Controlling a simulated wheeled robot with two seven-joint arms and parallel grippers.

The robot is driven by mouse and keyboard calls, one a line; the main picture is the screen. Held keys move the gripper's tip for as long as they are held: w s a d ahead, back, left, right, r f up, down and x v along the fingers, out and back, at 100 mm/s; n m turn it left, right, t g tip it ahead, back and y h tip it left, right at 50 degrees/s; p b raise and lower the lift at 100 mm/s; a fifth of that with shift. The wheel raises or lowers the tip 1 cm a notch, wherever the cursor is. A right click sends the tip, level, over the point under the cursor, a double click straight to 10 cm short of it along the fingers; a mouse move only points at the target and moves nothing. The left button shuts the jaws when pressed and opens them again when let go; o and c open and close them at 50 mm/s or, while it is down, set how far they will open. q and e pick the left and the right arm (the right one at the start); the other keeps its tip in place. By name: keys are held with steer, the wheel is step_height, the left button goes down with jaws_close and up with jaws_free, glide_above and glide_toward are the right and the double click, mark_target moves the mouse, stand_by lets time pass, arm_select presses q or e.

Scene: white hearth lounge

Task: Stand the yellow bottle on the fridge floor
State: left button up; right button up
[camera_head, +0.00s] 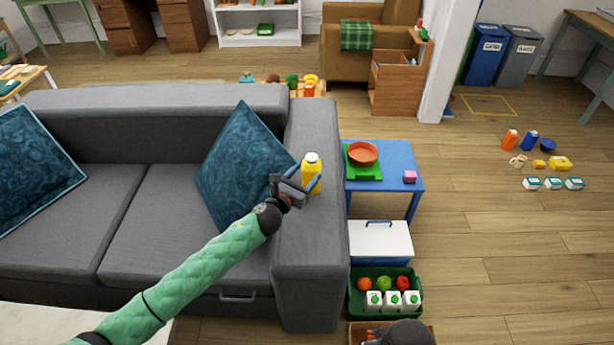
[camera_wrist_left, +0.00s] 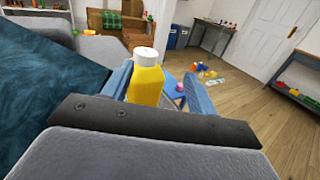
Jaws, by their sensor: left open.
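The yellow bottle (camera_head: 311,176) with a white cap stands upright on the grey sofa's right armrest (camera_head: 311,240). My left gripper (camera_head: 301,184) is open at the bottle. In the left wrist view the yellow bottle (camera_wrist_left: 146,82) shows between the two blue fingers of my left gripper (camera_wrist_left: 160,88), with a gap visible on its right side; contact on the left is unclear. The bottle's lower part is hidden behind the gripper's dark bar. I cannot make out a fridge in either view.
A teal cushion (camera_head: 240,165) leans close to the left gripper. Right of the armrest stand a blue table (camera_head: 400,157) with a red bowl (camera_head: 362,152), a white box (camera_head: 381,245), and a green crate (camera_head: 356,306) of fruit and cartons. Open floor lies farther right.

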mark_target(309, 162)
arm_select(q)
steer(key=shift+w+a+f+n+y, duration=0.15)
steer(key=shift+w+a+n+y, duration=0.25)
steer(key=shift+n+y, duration=0.1)
steer(key=shift+p+x, duration=0.3)
steer(key=shift+x, duration=0.8)
steer(key=shift+w+d, duration=0.1)
steer(key=shift+w, duration=0.15)
steer(key=x, duration=0.1)
steer(key=p+x, duration=0.1)
steer(key=x, duration=0.2)
steer(key=shift+w, duration=0.45)
arm_select(e)
step_height(309, 162, down, 6)
steer(key=w, duration=0.1)
steer(key=shift+w, duration=0.2)
steer(key=shift+d, duration=0.1)
arm_select(q)
jaws_close()
